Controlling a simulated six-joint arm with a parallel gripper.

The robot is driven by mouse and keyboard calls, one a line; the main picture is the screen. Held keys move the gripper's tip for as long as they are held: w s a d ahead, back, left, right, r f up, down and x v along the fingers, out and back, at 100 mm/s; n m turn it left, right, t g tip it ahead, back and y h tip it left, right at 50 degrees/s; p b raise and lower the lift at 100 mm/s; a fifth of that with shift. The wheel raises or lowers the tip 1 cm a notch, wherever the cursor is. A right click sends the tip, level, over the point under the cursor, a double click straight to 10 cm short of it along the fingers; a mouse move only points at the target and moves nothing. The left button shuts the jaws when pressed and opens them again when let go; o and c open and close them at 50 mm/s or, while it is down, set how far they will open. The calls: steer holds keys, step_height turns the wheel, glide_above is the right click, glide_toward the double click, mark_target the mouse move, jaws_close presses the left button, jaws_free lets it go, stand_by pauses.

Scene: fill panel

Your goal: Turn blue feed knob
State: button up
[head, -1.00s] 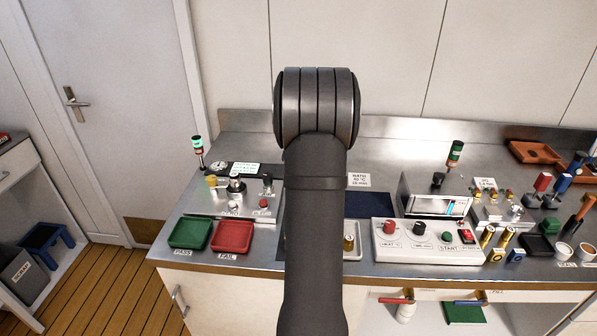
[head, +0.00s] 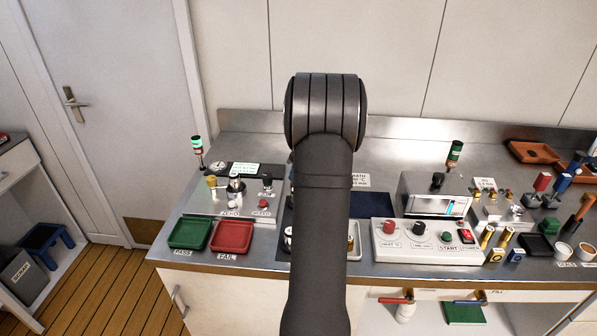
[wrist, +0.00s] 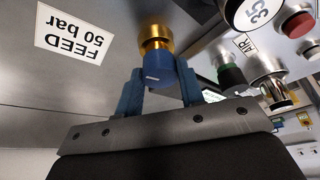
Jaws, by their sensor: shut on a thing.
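The blue feed knob (wrist: 160,68) sits on a brass fitting (wrist: 155,40) in the wrist view. Beside it is a white label (wrist: 73,40) reading "FEED 50 bar", upside down in this view. My gripper (wrist: 160,82) has its two blue fingers on either side of the knob and is shut on it. A pale mark shows on the knob's face. In the head view my own arm hides the gripper and the knob.
In the wrist view, a gauge (wrist: 250,10), a green-collared black knob (wrist: 231,78) and a red button (wrist: 297,22) stand close on the right. In the head view, green (head: 190,246) and red (head: 231,250) trays lie left of my arm, a white control box (head: 426,255) right.

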steer(key=shift+w+n+g+y, duration=0.1)
steer(key=shift+n+g+y, duration=0.2)
steer(key=shift+n, duration=1.2)
steer(key=o, duration=1)
steer(key=v, duration=1.7)
steer(key=shift+w+d+r, duration=0.1)
steer(key=shift+w+r, duration=0.05)
steer(key=shift+r, duration=0.1)
steer(key=shift+f, duration=0.1)
steer(key=x, duration=1.7)
steer(key=shift+f, duration=0.15)
